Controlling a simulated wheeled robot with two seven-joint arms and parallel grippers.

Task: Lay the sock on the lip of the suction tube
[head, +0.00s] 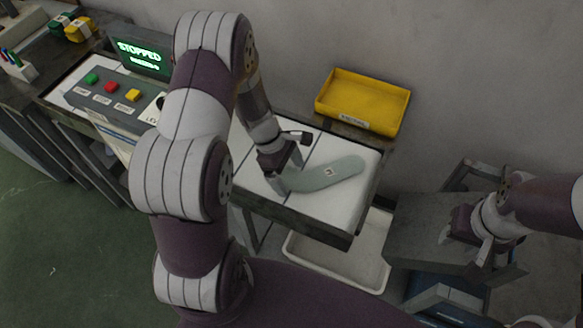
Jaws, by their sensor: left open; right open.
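My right gripper (470,249) is open and empty at the right, by a grey box-like block (410,238), well apart from the sock. I cannot make out the lip of the suction tube in this view.
A yellow tray (362,101) stands behind the work surface against the wall. A control panel (110,101) with coloured buttons and a display (140,56) reading "STOPPED" is at the left. A white bin (340,262) sits below the surface's front edge.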

